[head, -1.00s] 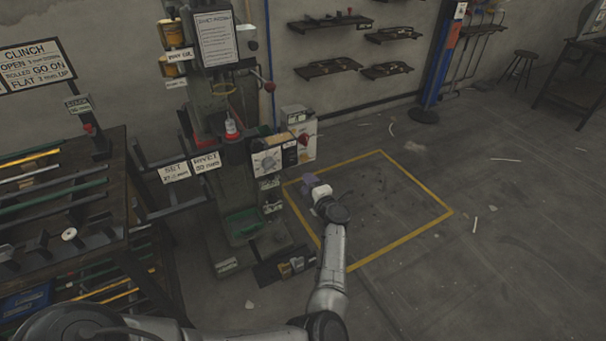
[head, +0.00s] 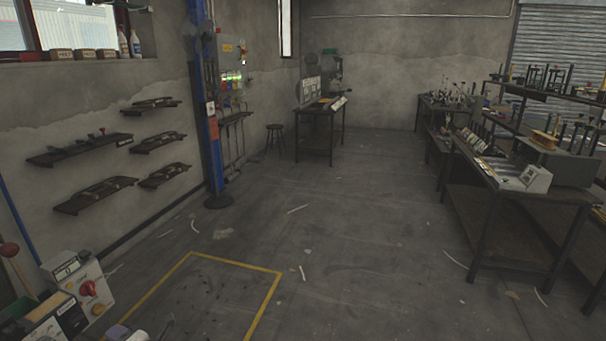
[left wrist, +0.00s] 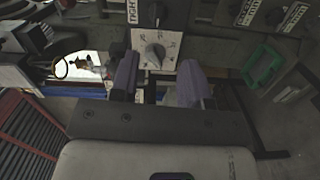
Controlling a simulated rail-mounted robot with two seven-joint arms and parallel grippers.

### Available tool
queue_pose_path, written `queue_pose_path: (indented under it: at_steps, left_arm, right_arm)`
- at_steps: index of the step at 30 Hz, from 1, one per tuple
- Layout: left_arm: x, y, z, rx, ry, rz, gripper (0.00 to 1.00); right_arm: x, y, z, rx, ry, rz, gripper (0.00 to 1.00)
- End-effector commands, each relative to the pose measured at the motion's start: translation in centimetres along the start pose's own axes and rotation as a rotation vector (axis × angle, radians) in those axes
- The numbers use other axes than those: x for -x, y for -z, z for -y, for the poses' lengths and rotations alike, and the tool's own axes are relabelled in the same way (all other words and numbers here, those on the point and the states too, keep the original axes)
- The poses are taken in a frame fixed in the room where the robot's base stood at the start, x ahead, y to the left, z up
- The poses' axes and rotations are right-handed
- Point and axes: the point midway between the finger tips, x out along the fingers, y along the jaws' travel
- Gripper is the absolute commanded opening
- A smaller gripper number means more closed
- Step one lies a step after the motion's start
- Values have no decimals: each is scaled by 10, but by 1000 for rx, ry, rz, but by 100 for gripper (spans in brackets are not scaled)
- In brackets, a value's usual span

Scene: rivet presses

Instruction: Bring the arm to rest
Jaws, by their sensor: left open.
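My left gripper (left wrist: 158,82) shows in the left wrist view with its two purple fingers apart and nothing between them. Beyond the fingertips is a white dial plate (left wrist: 152,37) with a dark knob, part of the press; I cannot tell the exact gap. In the head view only a bit of the left gripper (head: 118,332) shows at the bottom left edge. The press's control box (head: 88,287) with a red knob stands beside it there. My right gripper is in neither view.
A yellow floor outline (head: 268,297) lies in front, mostly bare. The floor (head: 350,230) beyond is open, with scattered scraps. A blue post (head: 210,120), a stool (head: 275,136) and workbenches (head: 520,190) stand around. A green tray (left wrist: 263,66) shows in the left wrist view.

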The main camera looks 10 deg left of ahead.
Motion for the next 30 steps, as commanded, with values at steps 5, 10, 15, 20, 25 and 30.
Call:
queue_pose_path:
  at_steps: [5, 10, 15, 20, 25, 30]
  left_arm:
    - [7, -47, -2, -39, -13, 295, 43]
    - [18, -78, -27, -127, -81, 614, 43]
    - [45, -95, -85, -273, -210, 905, 43]
    - [80, -90, -152, -489, -356, 1119, 43]
    - [132, -54, -188, -845, -450, 1279, 43]
    - [204, 8, -180, -1282, -484, 1366, 43]
  right_arm:
    - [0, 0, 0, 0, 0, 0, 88]
    - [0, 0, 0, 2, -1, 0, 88]
    - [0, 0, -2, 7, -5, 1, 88]
    - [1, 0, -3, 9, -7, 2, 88]
    - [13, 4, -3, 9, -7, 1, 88]
    - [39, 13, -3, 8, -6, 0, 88]
